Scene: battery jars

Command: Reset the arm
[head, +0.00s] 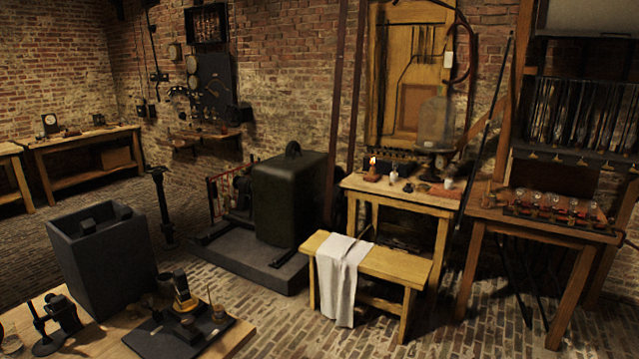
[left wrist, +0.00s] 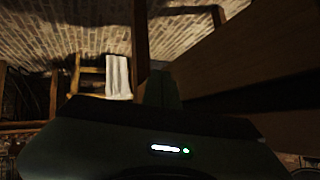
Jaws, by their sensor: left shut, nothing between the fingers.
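My left gripper (left wrist: 160,88) shows only in the left wrist view, as dark shut fingers above its dark housing with a small white and a green light. Nothing is seen between the fingers. The picture there is dark and appears upside down, with the brick floor at the top. A large brown wooden surface (left wrist: 240,62) fills the right side of that view, close to the fingers; I cannot tell whether they touch. Neither arm shows in the head view, and my right gripper is in no view.
A low bench (head: 395,263) bears a white cloth (head: 340,275), also in the left wrist view (left wrist: 118,76). A jar table (head: 490,215) stands right. Brick floor is open between.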

